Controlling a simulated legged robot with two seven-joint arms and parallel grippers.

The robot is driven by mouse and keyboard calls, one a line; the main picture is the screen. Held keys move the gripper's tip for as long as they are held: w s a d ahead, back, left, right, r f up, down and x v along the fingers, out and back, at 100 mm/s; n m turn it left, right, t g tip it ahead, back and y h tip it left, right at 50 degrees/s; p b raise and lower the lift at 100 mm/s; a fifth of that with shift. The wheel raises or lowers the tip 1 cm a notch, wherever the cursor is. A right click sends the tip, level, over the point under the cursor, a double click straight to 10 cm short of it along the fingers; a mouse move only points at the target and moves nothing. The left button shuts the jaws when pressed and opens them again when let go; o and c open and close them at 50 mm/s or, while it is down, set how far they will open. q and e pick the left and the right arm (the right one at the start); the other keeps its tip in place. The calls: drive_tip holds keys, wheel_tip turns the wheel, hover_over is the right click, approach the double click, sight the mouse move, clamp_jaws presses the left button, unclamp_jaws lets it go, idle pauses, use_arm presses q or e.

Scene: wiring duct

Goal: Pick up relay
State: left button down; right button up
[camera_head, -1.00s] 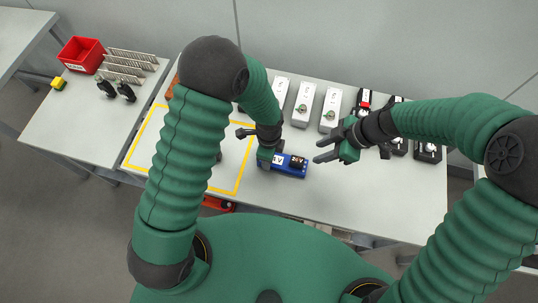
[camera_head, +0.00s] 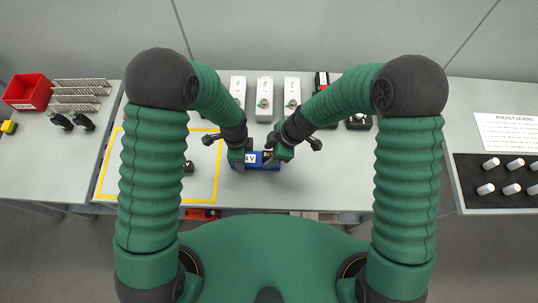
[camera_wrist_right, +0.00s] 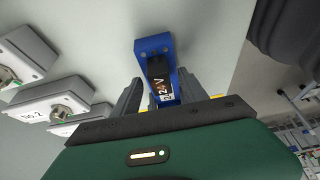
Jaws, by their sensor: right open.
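The relay, a black block marked 24 V (camera_wrist_right: 160,80), sits on a blue base (camera_wrist_right: 155,46) in the right wrist view. In the head view the blue base (camera_head: 262,166) lies on the table in front of my body, and the relay is mostly hidden by my right gripper. My right gripper (camera_head: 276,152) is over the base's right part. In the right wrist view my right gripper (camera_wrist_right: 160,90) is open, with the relay between its fingers as seen from the wrist. My left gripper (camera_head: 240,156) is at the base's left end; its jaw gap is not clear.
Several white boxes with round connectors (camera_head: 265,98) stand behind the base, with black devices (camera_head: 358,122) to their right. A yellow-outlined area (camera_head: 213,188) lies left. A red bin (camera_head: 28,92) is far left, and a black tray (camera_head: 508,182) is at right.

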sight(269, 154)
drive_tip(key=shift+a+f, duration=0.15)
drive_tip(key=shift+f, duration=0.25)
clamp_jaws()
drive_tip(key=shift+r, duration=0.1)
wheel_tip(269, 154, up, 10)
idle(0.3)
drive_tip(key=shift+r, duration=0.15)
drive_tip(key=shift+r, duration=1.8)
